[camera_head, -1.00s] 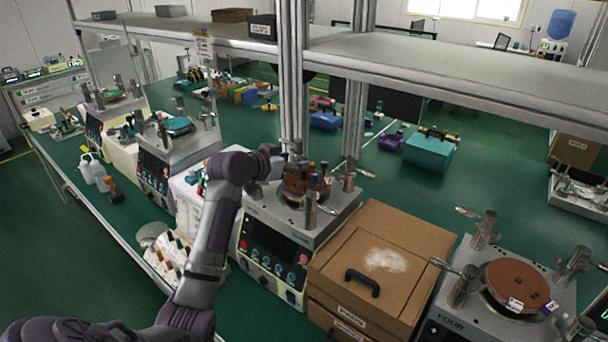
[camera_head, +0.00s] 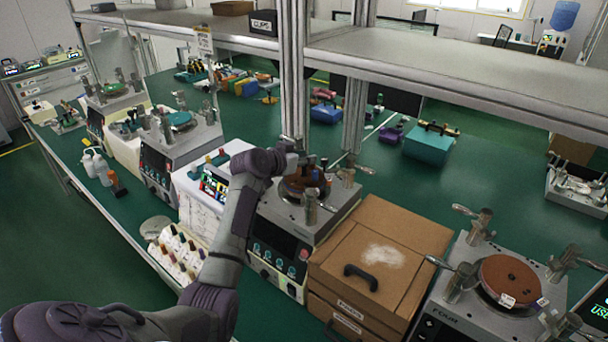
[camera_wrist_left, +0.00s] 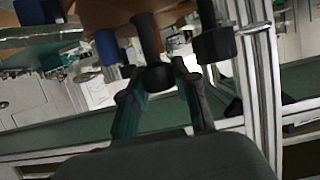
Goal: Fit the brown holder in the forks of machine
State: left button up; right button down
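My left gripper (camera_head: 292,162) reaches over the middle machine (camera_head: 290,235), the one with a dark front panel and several knobs. A brown round piece with dark and blue posts (camera_head: 303,187), likely the brown holder, sits at the machine's top between metal fork arms. In the left wrist view, my gripper's fingers (camera_wrist_left: 158,82) stand on either side of a dark rounded post end (camera_wrist_left: 157,77), below a brown surface (camera_wrist_left: 110,14). I cannot tell whether they grip it. The fork contact is too small to judge. My right gripper is out of view.
A brown box (camera_head: 380,250) with a black handle stands right of the machine. Farther right is another machine marked FOUR with a brown disc (camera_head: 508,278). A white box (camera_head: 205,195) and colour-capped bottles (camera_head: 175,250) stand left. The shelf (camera_head: 450,65) and its posts (camera_head: 294,80) rise close behind.

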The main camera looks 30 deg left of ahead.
pick_arm(q)
grip_shut()
